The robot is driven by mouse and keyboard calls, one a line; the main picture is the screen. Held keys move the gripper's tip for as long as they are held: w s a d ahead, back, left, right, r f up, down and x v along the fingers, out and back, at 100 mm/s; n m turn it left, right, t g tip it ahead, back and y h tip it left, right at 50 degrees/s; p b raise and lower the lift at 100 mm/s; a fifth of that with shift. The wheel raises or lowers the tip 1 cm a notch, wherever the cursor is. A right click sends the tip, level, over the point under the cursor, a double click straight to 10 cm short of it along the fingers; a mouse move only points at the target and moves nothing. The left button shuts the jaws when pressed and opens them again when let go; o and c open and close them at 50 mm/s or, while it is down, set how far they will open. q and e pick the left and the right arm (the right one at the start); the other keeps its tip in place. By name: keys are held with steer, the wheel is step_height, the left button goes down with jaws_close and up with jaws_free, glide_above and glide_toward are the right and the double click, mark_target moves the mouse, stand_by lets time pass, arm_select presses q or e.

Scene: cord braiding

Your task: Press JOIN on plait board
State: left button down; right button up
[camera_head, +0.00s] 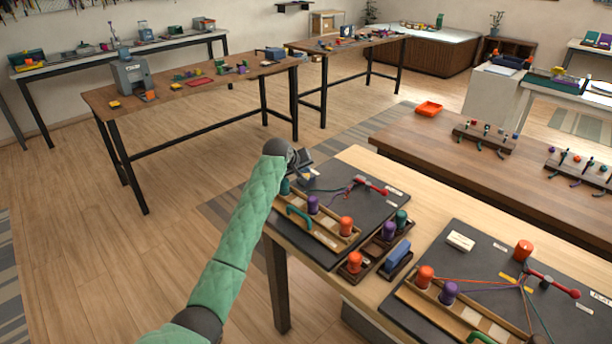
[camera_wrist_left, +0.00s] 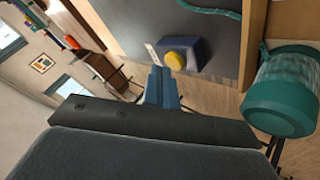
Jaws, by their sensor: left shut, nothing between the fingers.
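A dark plait board (camera_head: 378,208) lies on the light wooden table, with thin cords and a red-handled clamp (camera_head: 371,186) on it. At its far left corner is a small dark blue block with a yellow button (camera_wrist_left: 181,60), beside a white label (camera_wrist_left: 152,54) too small to read. My left gripper (camera_head: 306,166) is at that corner, beside the block. In the left wrist view its blue fingers (camera_wrist_left: 163,76) are shut and empty, with the tips close to the button; I cannot tell whether they touch. My right gripper is not in view.
A teal spool (camera_wrist_left: 284,95) stands close to my left gripper. Purple (camera_head: 313,204) and orange (camera_head: 346,226) spools stand in the board's wooden rack. A second dark board (camera_head: 470,247) with cords lies to the right. Small trays with spools sit between the boards.

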arm_select(q)
steer(key=shift+s+f, duration=0.2)
steer(key=shift+f, duration=0.55)
steer(key=shift+s+f, duration=0.1)
steer(key=shift+f, duration=0.25)
stand_by(0.6)
steer(key=shift+w+r+p, duration=0.2)
steer(key=shift+r+p, duration=0.3)
steer(key=shift+p, duration=0.4)
steer(key=shift+a+r, duration=0.1)
steer(key=r+p, duration=0.2)
steer(key=shift+w+r, duration=0.2)
steer(key=shift+r, duration=0.1)
steer(key=shift+r+p, duration=1.35)
steer(key=shift+r, duration=0.1)
